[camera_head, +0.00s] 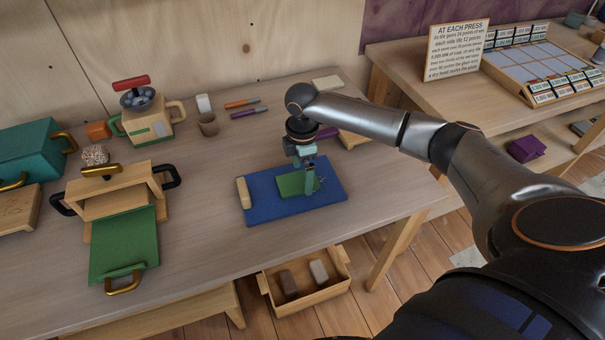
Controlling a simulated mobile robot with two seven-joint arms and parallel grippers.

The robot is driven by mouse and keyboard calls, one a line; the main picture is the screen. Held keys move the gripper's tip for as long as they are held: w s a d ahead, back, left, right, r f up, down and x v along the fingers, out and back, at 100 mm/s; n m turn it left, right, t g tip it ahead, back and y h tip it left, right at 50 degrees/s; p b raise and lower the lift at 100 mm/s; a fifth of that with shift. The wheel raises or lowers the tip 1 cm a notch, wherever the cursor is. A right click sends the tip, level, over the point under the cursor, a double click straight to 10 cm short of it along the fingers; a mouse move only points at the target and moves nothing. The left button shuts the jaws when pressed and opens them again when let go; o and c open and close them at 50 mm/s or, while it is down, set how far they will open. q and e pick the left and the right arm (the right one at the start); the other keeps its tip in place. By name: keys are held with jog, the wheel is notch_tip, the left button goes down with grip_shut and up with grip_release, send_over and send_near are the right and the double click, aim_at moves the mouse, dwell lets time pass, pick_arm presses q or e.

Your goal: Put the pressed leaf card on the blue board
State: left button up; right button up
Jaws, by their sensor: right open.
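The blue board (262,211) lies flat on the table, with a pale wooden block (243,193) across its left end. A flat green card (289,185), which looks like the pressed leaf card, appears to rest on the middle of the board. Its surface is too small to show a leaf clearly. My right gripper (308,184) is open and points down at the card's right side, hiding part of it. I cannot tell whether its fingers touch the card. My left gripper is not in view.
A wooden box with an open green flap (124,244) stands left of the board. Behind it are a wooden grinder (148,122), a small brown cup (208,124) and pens (245,107). A tray (306,293) sits below the table's front edge. Table between box and board is clear.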

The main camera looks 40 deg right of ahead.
aim_at(302, 180)
notch_tip(302, 180, up, 11)
dwell(0.3)
